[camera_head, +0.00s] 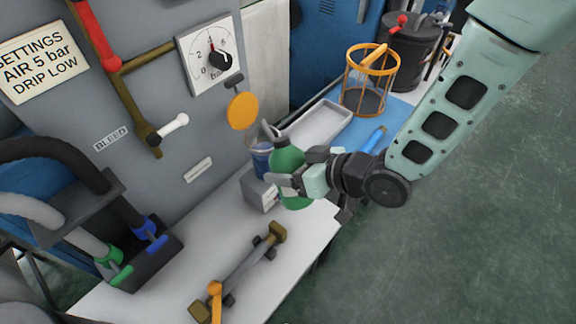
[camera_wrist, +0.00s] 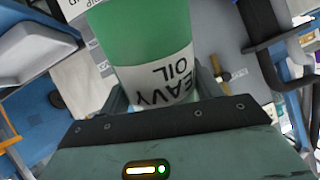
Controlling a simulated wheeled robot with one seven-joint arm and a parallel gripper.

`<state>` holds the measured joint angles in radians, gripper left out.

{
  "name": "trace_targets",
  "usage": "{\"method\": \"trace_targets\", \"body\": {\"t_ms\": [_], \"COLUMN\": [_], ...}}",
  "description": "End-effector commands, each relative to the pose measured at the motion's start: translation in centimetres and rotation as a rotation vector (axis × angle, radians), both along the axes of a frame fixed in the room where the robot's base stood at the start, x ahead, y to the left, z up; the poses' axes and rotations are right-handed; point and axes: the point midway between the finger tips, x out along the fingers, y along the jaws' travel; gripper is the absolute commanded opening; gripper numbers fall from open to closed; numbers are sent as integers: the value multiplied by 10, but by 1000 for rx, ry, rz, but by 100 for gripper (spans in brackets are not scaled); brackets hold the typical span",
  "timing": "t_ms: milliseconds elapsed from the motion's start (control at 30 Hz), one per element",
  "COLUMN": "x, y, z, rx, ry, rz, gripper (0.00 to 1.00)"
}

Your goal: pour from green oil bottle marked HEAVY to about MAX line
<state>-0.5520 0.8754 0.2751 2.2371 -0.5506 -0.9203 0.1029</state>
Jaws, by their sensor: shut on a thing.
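The green oil bottle (camera_head: 288,162) is in my gripper (camera_head: 284,183), above the white bench top. In the wrist view the bottle (camera_wrist: 140,38) fills the top middle, and its white label reads "EAVY OIL" upside down. My fingers (camera_wrist: 165,95) are shut around the bottle's sides. The bottle looks close to upright in the head view, with its spout at the top left. A blue-and-clear cup (camera_head: 261,158) stands just behind and left of the bottle, partly hidden by it. I cannot make out a MAX line or an oil level.
A grey box (camera_head: 261,192) is below the cup. A white tray (camera_head: 318,124), a wire basket (camera_head: 370,82) and a blue mat (camera_head: 352,131) lie behind. A grey panel with a gauge (camera_head: 210,52) rises left. A brass-ended tool (camera_head: 242,270) lies in front. Hoses (camera_head: 55,165) are at the left.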

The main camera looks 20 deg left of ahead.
Motion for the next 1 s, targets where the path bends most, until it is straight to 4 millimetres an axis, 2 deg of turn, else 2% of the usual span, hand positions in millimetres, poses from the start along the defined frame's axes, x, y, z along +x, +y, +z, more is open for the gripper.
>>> {"method": "trace_targets", "body": {"t_ms": [33,167,1000], "x": [-2,-6,-32], "y": [-2,-7,-36], "z": [-6,-5,15], "rx": [17,66,346], "ry": [-15,-62,-318], "rz": [0,1,-1], "gripper": [33,33,33]}}
